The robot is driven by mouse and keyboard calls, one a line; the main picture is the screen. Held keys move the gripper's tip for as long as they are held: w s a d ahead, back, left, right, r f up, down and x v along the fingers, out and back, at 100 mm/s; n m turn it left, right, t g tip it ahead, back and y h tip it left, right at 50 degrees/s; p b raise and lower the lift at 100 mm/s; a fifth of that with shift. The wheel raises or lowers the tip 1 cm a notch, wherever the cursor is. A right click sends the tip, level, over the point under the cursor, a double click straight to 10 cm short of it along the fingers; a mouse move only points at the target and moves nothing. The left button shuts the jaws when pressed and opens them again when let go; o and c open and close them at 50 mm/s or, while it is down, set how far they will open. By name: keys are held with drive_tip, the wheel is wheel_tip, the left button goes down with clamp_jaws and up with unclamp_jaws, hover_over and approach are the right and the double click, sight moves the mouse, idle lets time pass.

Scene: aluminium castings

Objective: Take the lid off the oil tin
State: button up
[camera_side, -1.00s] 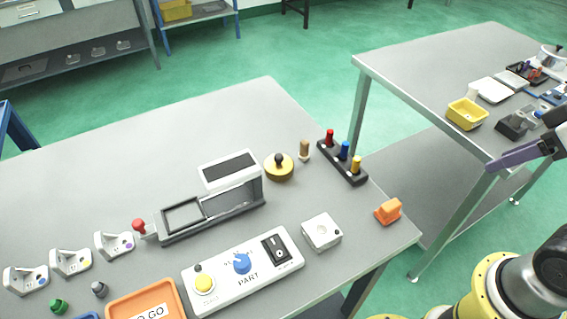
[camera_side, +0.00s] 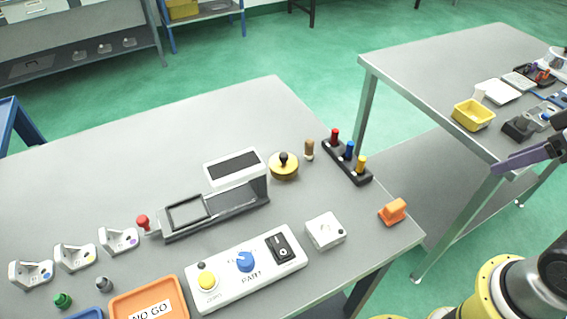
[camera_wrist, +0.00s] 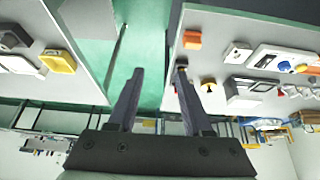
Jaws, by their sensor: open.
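A tan peg (camera_side: 309,150) and a black rack (camera_side: 347,163) with red, blue and yellow handles stand right of the tin. An orange block (camera_side: 393,211), white box (camera_side: 326,231) and control panel (camera_side: 222,284) lie nearer. The second table holds a yellow bin (camera_side: 474,115). The table behind the tin is clear.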

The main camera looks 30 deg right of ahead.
drive_tip(key=shift+o, duration=1.2)
